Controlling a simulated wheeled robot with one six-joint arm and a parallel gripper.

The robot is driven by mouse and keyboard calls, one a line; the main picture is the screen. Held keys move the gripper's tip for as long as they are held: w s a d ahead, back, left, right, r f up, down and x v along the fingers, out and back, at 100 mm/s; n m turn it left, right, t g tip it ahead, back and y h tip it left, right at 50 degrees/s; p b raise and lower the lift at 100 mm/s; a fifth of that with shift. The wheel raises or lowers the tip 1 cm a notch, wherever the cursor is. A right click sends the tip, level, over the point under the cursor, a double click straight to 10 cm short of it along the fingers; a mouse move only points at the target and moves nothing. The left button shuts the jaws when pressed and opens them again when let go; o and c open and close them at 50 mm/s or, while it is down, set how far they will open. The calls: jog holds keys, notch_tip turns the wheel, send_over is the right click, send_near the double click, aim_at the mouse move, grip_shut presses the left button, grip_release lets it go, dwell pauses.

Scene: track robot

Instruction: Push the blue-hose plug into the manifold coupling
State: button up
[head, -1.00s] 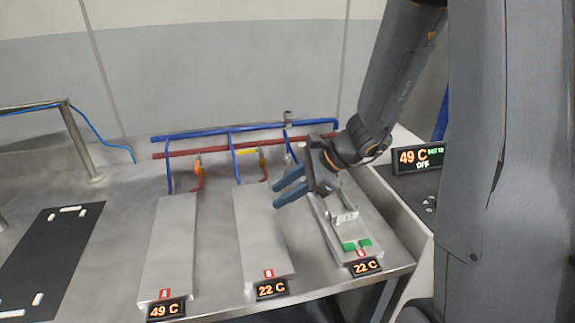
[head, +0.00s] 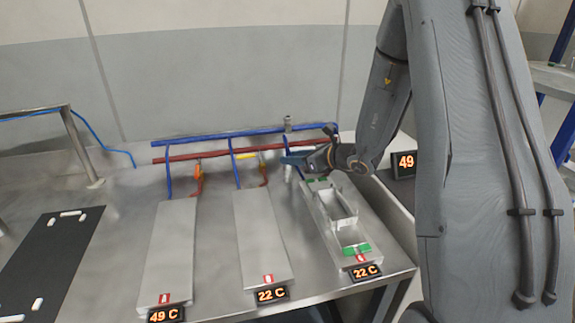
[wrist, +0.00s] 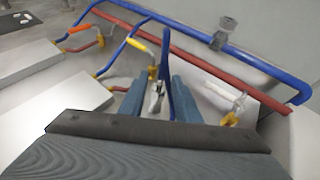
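My gripper (head: 290,160) is at the pipes behind station C. In the wrist view its two blue-grey fingers (wrist: 157,95) stand apart. A small silver piece (wrist: 156,98), which looks like the plug, shows between them, with a blue hose or pipe (wrist: 167,65) rising above it. I see no clear contact with the fingers. In the head view a silver piece (head: 288,173) shows just below the fingers. A grey fitting, possibly the manifold coupling (wrist: 222,34), sits upright on the blue pipe; it also shows in the head view (head: 288,122).
Blue (head: 215,133) and red pipes (head: 212,151) run along the back, with an orange valve handle (head: 198,173) and a yellow one (head: 247,155). Plates A (head: 168,250) and B (head: 260,235) lie clear. Tray C (head: 318,225) holds a green-ended part. A railing (head: 80,145) stands left.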

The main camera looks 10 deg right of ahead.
jog(key=shift+p+x, duration=0.35)
jog(key=shift+x, duration=1.1)
grip_shut()
jog(key=shift+r, duration=0.1)
notch_tip(320, 180, up, 9)
jog(key=shift+w+r+b, duration=0.1)
jog(key=shift+r+b, duration=0.05)
jog(key=shift+b, duration=0.9)
jog(key=w+d+r+p, duration=0.3)
jog(key=w+r+p, duration=0.5)
jog(key=w+r, duration=0.4)
jog(key=shift+w+d+r+p, duration=0.25)
jog(key=shift+w+d+p, duration=0.15)
jog(key=shift+w, duration=0.6)
